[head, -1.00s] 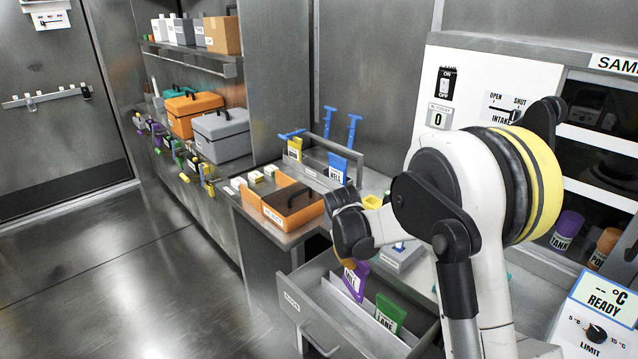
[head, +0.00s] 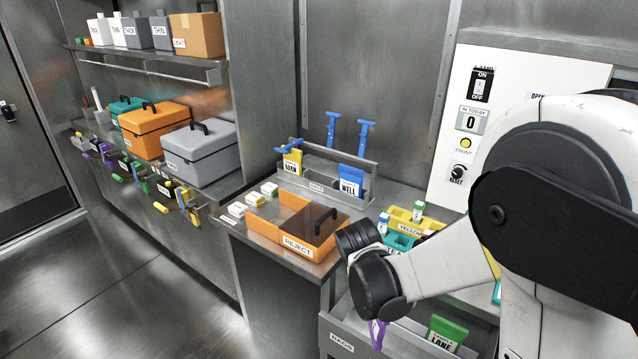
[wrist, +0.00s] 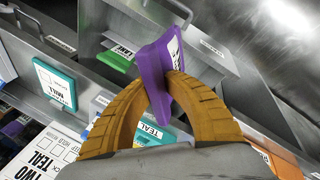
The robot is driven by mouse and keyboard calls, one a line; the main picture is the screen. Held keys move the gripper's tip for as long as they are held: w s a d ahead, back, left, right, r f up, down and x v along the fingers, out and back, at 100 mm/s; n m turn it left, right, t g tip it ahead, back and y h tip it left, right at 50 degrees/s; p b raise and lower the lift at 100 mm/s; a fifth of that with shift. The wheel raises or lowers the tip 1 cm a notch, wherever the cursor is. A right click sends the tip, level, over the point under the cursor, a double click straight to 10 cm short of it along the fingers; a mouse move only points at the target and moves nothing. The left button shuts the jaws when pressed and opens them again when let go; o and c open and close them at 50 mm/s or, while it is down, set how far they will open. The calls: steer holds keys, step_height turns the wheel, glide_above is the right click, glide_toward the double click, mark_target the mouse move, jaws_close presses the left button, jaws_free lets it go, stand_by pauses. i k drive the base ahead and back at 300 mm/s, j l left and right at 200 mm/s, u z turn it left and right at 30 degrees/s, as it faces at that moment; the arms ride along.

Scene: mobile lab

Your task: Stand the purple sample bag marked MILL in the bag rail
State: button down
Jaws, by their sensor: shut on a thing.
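The purple sample bag (wrist: 156,75) is pinched between the orange fingers of my gripper (wrist: 163,88) in the wrist view. Its white label is edge-on and unreadable there. In the head view only a small part of the purple bag (head: 378,334) shows below my dark wrist, by the open drawer; my fingers are hidden. The bag rail (head: 318,187) is a grey rack on the counter at the back. A yellow bag (head: 292,162) stands at its left and a blue bag marked WELL (head: 351,180) at its right, with a gap between them.
A green bag marked LANE (head: 446,332) stands in the open drawer (head: 338,341). An orange REJECT box (head: 312,232) sits in front of the rail. Yellow and teal trays (head: 408,220) stand to its right. Two blue upright handles (head: 364,135) rise behind the rail.

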mark_target(320, 189)
steer(key=i+j+z, duration=0.15)
steer(key=j+z, duration=0.2)
steer(key=j, duration=0.85)
steer(key=j+z, duration=0.4)
steer(key=j, duration=0.75)
